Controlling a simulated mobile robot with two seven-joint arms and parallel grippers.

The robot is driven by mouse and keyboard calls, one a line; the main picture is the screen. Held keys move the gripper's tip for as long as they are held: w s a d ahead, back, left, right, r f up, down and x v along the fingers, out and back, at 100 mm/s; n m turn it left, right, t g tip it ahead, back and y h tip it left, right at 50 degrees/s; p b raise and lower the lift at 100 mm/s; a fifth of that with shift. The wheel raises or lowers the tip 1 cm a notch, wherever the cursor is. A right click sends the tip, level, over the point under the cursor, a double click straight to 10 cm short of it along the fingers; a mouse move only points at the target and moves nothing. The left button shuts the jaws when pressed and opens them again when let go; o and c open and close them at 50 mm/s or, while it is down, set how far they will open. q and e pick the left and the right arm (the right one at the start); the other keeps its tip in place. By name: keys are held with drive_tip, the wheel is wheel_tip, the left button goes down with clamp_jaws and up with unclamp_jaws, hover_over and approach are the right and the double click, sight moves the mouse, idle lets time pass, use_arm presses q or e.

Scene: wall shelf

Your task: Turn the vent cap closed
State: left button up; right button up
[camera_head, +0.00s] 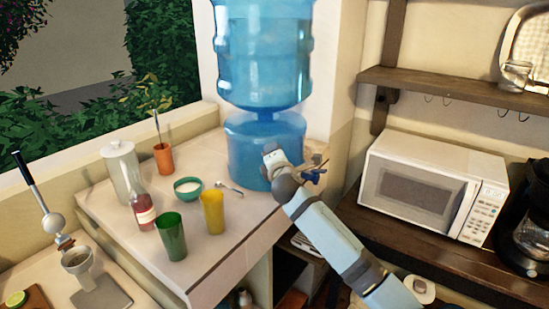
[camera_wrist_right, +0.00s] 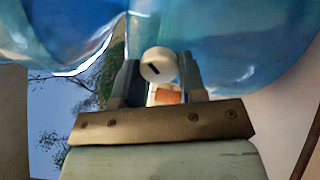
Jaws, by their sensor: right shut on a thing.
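The vent cap (camera_wrist_right: 158,63) is a small white round knob with a dark slot in its face. In the right wrist view it sits between the two fingertips of my right gripper (camera_wrist_right: 155,78), which is shut on it. The slot lies tilted. Behind it are the blue surfaces of the water dispenser (camera_head: 240,150). In the head view my right arm reaches up from the lower right to the front of the dispenser. The hand hides the cap there. My left gripper is not in view.
A large blue bottle (camera_head: 265,50) stands on the dispenser. A blue tap-like part (camera_head: 313,176) shows right of my wrist. On the counter are a yellow cup (camera_head: 213,212), a green cup (camera_head: 170,237) and a teal bowl (camera_head: 187,190). A microwave (camera_head: 430,187) stands at right.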

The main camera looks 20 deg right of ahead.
drive_tip(key=m+b, duration=0.2)
drive_tip(key=m, duration=0.7)
drive_tip(key=shift+a+h, duration=0.1)
drive_tip(key=shift+h, duration=0.2)
drive_tip(key=shift+m, duration=0.3)
drive_tip(key=o, duration=0.9)
drive_tip(key=s, duration=0.4)
drive_tip(key=s+a+b, duration=0.1)
drive_tip(key=s, duration=0.8)
drive_tip(key=shift+s+a+f, duration=0.2)
drive_tip(key=shift+s+a, duration=0.15)
drive_tip(key=shift+a, duration=0.05)
